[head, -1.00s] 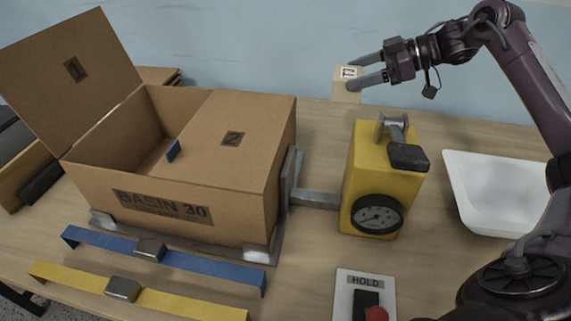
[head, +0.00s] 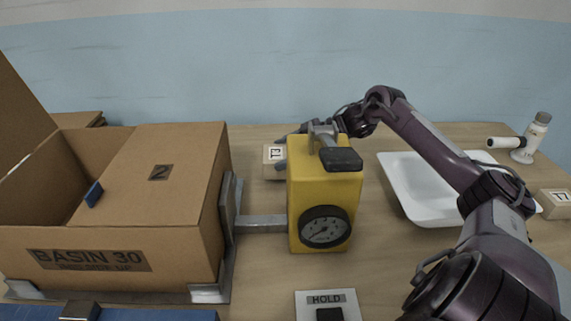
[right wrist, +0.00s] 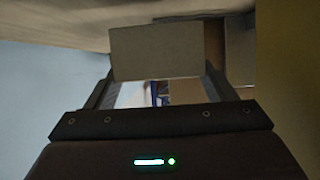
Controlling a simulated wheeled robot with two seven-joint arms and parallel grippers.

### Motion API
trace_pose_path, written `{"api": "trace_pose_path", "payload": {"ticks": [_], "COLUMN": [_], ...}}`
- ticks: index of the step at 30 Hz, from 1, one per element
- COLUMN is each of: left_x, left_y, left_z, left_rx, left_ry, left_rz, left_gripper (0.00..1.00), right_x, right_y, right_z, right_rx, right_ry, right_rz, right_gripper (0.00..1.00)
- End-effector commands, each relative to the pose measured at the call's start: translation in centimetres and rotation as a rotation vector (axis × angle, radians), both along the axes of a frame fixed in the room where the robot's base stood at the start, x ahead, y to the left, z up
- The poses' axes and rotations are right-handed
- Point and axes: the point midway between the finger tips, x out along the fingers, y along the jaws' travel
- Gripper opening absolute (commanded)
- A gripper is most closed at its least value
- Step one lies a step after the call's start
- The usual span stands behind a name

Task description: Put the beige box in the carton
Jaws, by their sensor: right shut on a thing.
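The beige box (head: 274,160), with a label reading T3, shows just left of the yellow device in the head view. My right gripper (head: 281,144) is shut on it, partly hidden behind that device. In the right wrist view the box (right wrist: 155,52) sits between the two fingers. The cardboard carton (head: 110,248), marked BASIN 30, stands at the left. Its flap 2 covers the right part, and the left part is open with a raised flap at the far left. My left gripper is not in view.
The yellow device (head: 320,190) with a dial and lever stands between carton and right arm, joined to a metal bracket at the carton. A white basin (head: 407,190) is right of it. A T7 box (head: 554,204) and white fixture (head: 528,143) are far right. A HOLD panel (head: 327,299) lies in front.

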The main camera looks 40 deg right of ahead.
Motion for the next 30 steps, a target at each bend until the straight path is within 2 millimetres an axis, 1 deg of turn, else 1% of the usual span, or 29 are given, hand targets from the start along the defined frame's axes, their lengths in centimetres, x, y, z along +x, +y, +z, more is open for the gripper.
{"api": "trace_pose_path", "payload": {"ticks": [3,7,18,19,21,23,24,30], "left_x": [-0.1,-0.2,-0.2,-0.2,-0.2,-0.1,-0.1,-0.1], "left_y": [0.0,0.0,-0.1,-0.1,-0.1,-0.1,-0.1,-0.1], "left_z": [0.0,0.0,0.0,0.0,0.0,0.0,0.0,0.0], "left_rx": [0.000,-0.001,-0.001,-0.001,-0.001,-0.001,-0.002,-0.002], "left_ry": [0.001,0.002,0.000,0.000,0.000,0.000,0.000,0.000], "left_rz": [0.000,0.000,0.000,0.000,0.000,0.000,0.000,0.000], "left_gripper": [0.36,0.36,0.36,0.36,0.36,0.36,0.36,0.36], "right_x": [0.0,0.0,0.0,0.0,0.0,0.0,0.0,0.0], "right_y": [0.0,0.0,0.0,0.0,0.0,0.0,0.0,0.0], "right_z": [-1.8,-3.5,-3.9,-4.0,-4.0,-4.0,-4.0,-4.0], "right_rx": [0.003,0.001,0.001,0.000,0.000,0.000,0.000,0.000], "right_ry": [0.003,0.002,0.001,0.002,0.002,0.002,0.002,0.002], "right_rz": [0.000,0.000,0.000,0.000,0.000,0.000,0.000,0.000], "right_gripper": [0.48,0.48,0.48,0.80,0.89,0.97,0.99,0.99]}}
